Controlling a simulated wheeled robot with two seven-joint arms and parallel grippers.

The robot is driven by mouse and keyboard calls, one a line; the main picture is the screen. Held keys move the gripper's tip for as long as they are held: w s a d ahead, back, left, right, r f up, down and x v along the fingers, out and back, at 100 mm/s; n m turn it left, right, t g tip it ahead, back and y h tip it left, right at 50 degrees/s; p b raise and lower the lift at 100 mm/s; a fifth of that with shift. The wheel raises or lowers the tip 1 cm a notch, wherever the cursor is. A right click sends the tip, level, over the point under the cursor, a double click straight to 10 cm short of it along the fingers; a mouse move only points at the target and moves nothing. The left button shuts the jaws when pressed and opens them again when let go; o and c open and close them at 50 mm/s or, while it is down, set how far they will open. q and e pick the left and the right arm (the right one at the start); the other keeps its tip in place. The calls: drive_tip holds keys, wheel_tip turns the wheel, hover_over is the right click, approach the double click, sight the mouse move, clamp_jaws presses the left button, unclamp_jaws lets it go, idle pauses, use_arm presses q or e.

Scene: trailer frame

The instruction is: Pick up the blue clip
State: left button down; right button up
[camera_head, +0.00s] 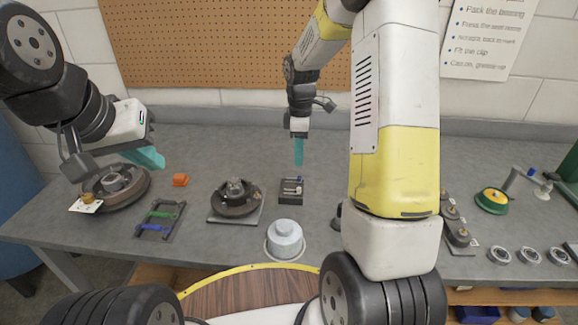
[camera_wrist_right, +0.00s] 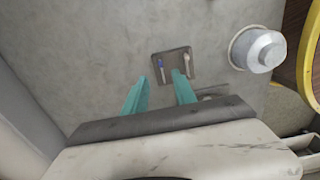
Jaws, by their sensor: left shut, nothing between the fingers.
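A small blue piece (camera_wrist_right: 161,66), which looks like the blue clip, lies at one side of a small dark tray (camera_wrist_right: 176,55) in the right wrist view. A pale piece (camera_wrist_right: 187,64) lies at the tray's other side. In the head view the tray (camera_head: 289,198) stands mid-table, with the blue piece (camera_head: 299,179) near its far edge. My right gripper (camera_head: 298,163) hangs above the tray, teal fingers pointing down. In its wrist view the fingers (camera_wrist_right: 160,88) are apart, with nothing between them. My left gripper (camera_head: 153,158) is shut and empty above the table's left side.
A hub on a plate (camera_head: 236,197) stands left of the tray, and a grey cylinder (camera_head: 286,240) stands in front. Bearings (camera_head: 500,255) lie right.

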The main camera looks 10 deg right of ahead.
drive_tip(key=f, duration=0.7)
drive_tip(key=shift+a, duration=0.2)
clamp_jaws()
